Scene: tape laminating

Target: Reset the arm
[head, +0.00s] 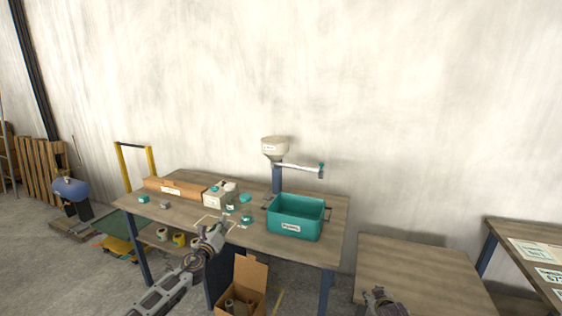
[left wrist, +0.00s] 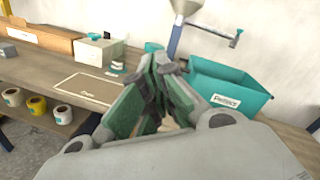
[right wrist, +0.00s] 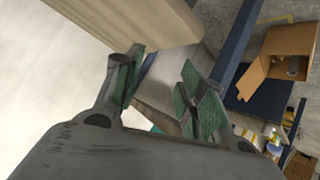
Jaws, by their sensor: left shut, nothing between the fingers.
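My left gripper (head: 222,229) is over the front edge of the wooden workbench (head: 180,208). In the left wrist view its green-padded fingers (left wrist: 160,68) meet at the tips with nothing between them. My right gripper (head: 374,293) is low at the bottom of the head view, in front of the smaller table at the right. In the right wrist view its two fingers (right wrist: 163,68) stand apart with nothing between them.
On the bench are a teal bin (head: 297,234), a white box (head: 221,196), a long brown box (head: 174,188), teal tape pieces and a funnel stand (head: 275,148). A wooden table (head: 420,270) stands right. An open cardboard box (head: 250,273) is below the bench front.

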